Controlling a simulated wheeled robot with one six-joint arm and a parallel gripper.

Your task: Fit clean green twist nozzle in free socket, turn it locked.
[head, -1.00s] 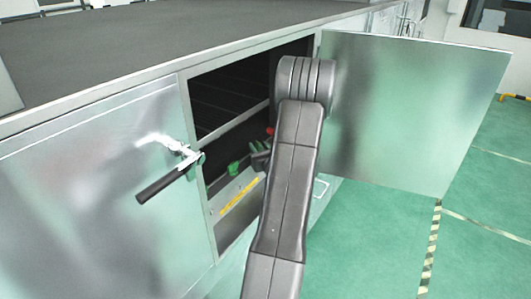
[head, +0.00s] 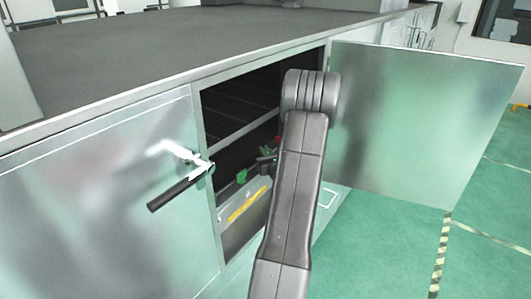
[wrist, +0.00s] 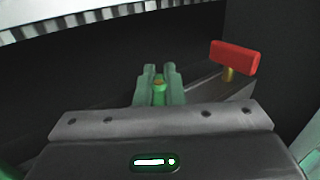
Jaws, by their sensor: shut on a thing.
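My gripper (wrist: 160,76) shows in the wrist view with its two greenish fingers close together. In the head view my gripper (head: 266,163) is inside the open cabinet bay, mostly hidden by my arm. A green part (head: 241,176) shows just left of it, low in the bay. I cannot tell whether that is a seated nozzle. The free socket cannot be made out, and the nozzle's far end is hidden.
A red handle (wrist: 233,57) on a brass stem stands right of my fingers on a grey ledge. The cabinet door (head: 425,125) stands open at right. A closed panel with a black lever handle (head: 180,193) is at left. A yellow label (head: 246,205) sits below the bay.

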